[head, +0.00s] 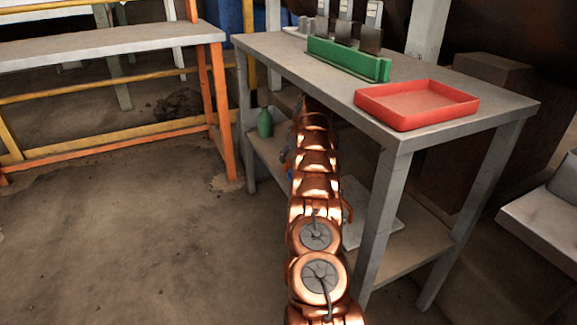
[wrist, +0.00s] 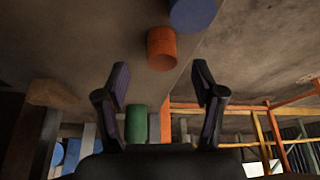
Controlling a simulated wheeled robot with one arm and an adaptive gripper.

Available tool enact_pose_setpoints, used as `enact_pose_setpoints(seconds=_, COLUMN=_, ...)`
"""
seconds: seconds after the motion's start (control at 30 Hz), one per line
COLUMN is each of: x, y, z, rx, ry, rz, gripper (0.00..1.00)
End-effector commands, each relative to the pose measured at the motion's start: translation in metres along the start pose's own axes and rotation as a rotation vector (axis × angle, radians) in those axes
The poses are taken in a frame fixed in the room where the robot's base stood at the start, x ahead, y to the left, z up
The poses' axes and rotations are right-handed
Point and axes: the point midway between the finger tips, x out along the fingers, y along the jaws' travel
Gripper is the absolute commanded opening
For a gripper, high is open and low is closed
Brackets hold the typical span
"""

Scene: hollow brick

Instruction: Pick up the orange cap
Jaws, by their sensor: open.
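The orange cap (wrist: 161,48) is a short orange cylinder on the grey shelf, near the top middle of the wrist view. My gripper (wrist: 160,82) is open and empty, with one finger on each side of the picture. The cap shows beyond the fingertips, between their lines and apart from both. In the head view my arm reaches over the lower shelf of the grey table and hides the gripper; I cannot make out the cap clearly there.
A blue round object (wrist: 192,14) is close beside the cap. A green object (wrist: 137,123) shows between the fingers; a green bottle (head: 265,123) stands on the lower shelf. The tabletop (head: 440,68) above holds a red tray (head: 416,103) and a green rack (head: 348,59). Table legs flank my arm.

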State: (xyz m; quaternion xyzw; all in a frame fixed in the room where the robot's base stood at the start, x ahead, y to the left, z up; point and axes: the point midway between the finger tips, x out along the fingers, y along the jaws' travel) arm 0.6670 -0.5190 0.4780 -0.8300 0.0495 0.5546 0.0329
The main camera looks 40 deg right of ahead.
Motion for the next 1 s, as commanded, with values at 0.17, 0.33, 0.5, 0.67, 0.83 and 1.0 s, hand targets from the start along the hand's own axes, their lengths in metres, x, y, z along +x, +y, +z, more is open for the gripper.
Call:
enact_pose_setpoints(seconds=0.17, x=0.009, y=-0.001, z=0.0, rx=-0.001, ry=-0.001, rz=0.0, gripper=0.68)
enact_pose_setpoints(seconds=0.33, x=0.023, y=-0.003, z=-0.002, rx=-0.002, ry=-0.001, rz=-0.001, gripper=0.68)
enact_pose_setpoints(seconds=0.5, x=0.035, y=-0.003, z=-0.003, rx=-0.001, ry=-0.002, rz=-0.002, gripper=0.68)
enact_pose_setpoints(seconds=0.67, x=0.046, y=-0.003, z=-0.002, rx=0.0, ry=-0.001, rz=0.0, gripper=0.68)
enact_pose_setpoints(seconds=0.83, x=0.051, y=-0.003, z=-0.002, rx=0.0, ry=0.0, rz=0.0, gripper=0.68)
enact_pose_setpoints(seconds=1.0, x=0.051, y=-0.003, z=-0.002, rx=-0.001, ry=0.0, rz=0.0, gripper=0.67)
